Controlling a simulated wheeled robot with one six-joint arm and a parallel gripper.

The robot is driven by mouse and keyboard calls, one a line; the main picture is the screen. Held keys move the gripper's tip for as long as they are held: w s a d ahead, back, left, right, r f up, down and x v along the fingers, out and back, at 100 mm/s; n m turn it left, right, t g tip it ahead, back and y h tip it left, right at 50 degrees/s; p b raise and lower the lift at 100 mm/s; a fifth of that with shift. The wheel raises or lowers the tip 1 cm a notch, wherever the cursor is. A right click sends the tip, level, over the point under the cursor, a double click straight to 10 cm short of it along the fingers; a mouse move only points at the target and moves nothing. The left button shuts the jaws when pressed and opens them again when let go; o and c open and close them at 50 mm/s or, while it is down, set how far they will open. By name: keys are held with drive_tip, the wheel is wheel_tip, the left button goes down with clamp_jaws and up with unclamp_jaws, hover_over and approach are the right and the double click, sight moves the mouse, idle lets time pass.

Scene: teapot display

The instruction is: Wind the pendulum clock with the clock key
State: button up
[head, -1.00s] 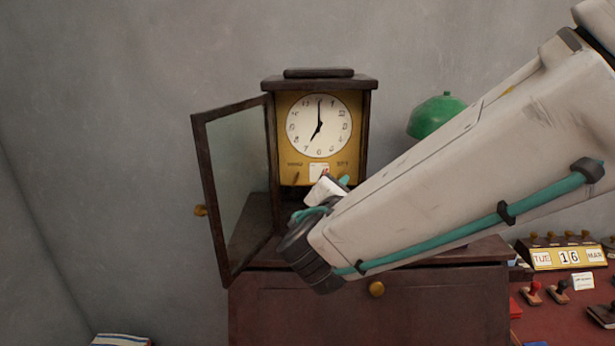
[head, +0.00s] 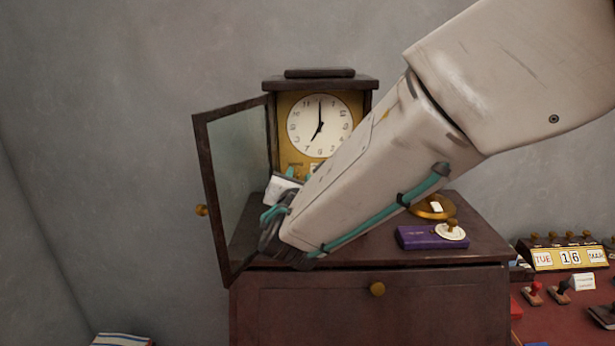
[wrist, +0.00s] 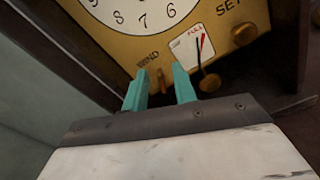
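The pendulum clock (head: 270,84) stands on the cabinet with its glass door (head: 236,180) swung open to the left. Its dial (head: 319,125) reads about seven. In the wrist view, the gold plate carries the word WIND, a SET knob (wrist: 243,34) and a white gauge (wrist: 193,44) with a needle near red FULL lettering. A small brass piece, apparently the clock key (wrist: 161,80), stands below WIND. My gripper (wrist: 159,73) is open with its teal fingertips on either side of this piece. Gaps show beside it; I cannot tell whether either finger touches it.
A purple box (head: 420,238) with a pale knobbed disc (head: 451,231) lies on the cabinet top (head: 480,245), near a brass object (head: 432,210). A date display (head: 568,258) and stamps stand on the red desk at right. The open door is close to my gripper's left.

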drive_tip(key=shift+c, duration=0.4)
clamp_jaws()
drive_tip(key=m, duration=0.4)
drive_tip(key=shift+d+f+m, duration=0.2)
drive_tip(key=shift+d+m, duration=0.05)
drive_tip(key=shift+m, duration=0.05)
drive_tip(key=m, duration=0.4)
drive_tip(key=shift+d+f+m, duration=0.15)
drive_tip(key=shift+f+m, duration=0.05)
drive_tip(key=shift+m, duration=0.1)
drive_tip(key=m, duration=0.5)
drive_tip(key=shift+f, duration=0.25)
drive_tip(key=m, duration=0.5)
drive_tip(key=shift+f, duration=0.15)
drive_tip(key=shift+m, duration=0.5)
